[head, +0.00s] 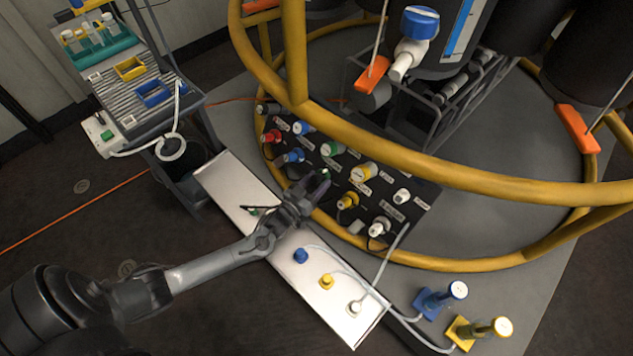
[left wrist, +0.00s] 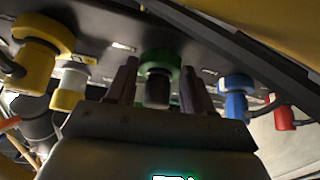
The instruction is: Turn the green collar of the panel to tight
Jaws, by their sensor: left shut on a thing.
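The dark panel (head: 425,192) stands inside the yellow ring rail, with coloured collars in two rows. My left gripper (head: 318,184) reaches the lower row and is shut on the green collar (left wrist: 160,60). In the left wrist view its two fingers (left wrist: 158,86) stand on either side of the collar's dark lower part. In the head view the fingers hide most of this collar. Another green collar with a white end (head: 332,148) sits in the upper row. Whether the held collar is tight cannot be told. My right gripper is not in view.
A yellow collar (head: 347,200) and a blue collar (head: 293,156) flank the held one. The yellow rail (head: 400,160) passes above the panel. A white tray (head: 325,300) with loose plugs and hoses lies in front. A cart (head: 150,85) stands at the upper left.

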